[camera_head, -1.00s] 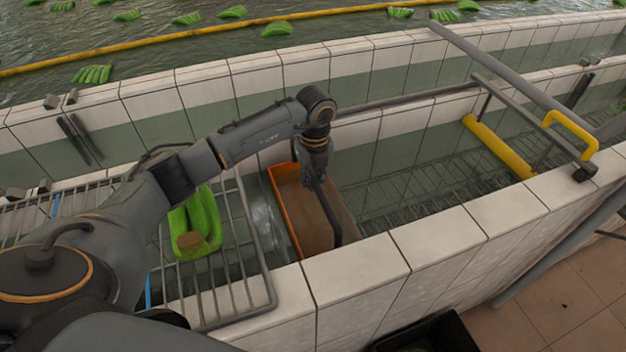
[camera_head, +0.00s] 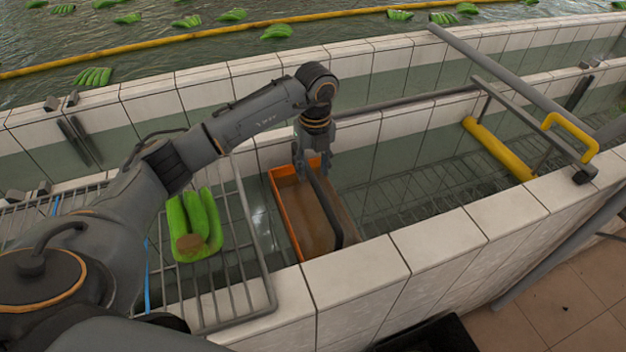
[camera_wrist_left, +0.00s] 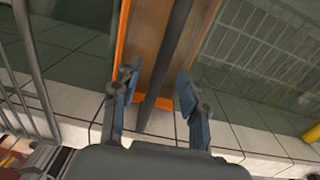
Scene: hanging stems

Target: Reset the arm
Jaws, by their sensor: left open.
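My left gripper (camera_head: 316,172) is open and empty above the far end of an orange-rimmed crate (camera_head: 284,214). In the left wrist view the two fingers of the left gripper (camera_wrist_left: 158,95) stand apart, with a dark bar (camera_wrist_left: 168,50) showing between and beyond them. The orange crate (camera_wrist_left: 123,40) lies below the fingers in that view. I cannot tell whether the fingers touch anything. My right gripper is not in view.
A bunch of green bananas (camera_head: 194,224) lies on a metal rack (camera_head: 245,282) left of the crate. White tiled walls (camera_head: 360,270) edge the water channel. A yellow roller (camera_head: 498,150) and metal rails (camera_head: 510,75) stand at the right. More bananas (camera_head: 93,76) float behind.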

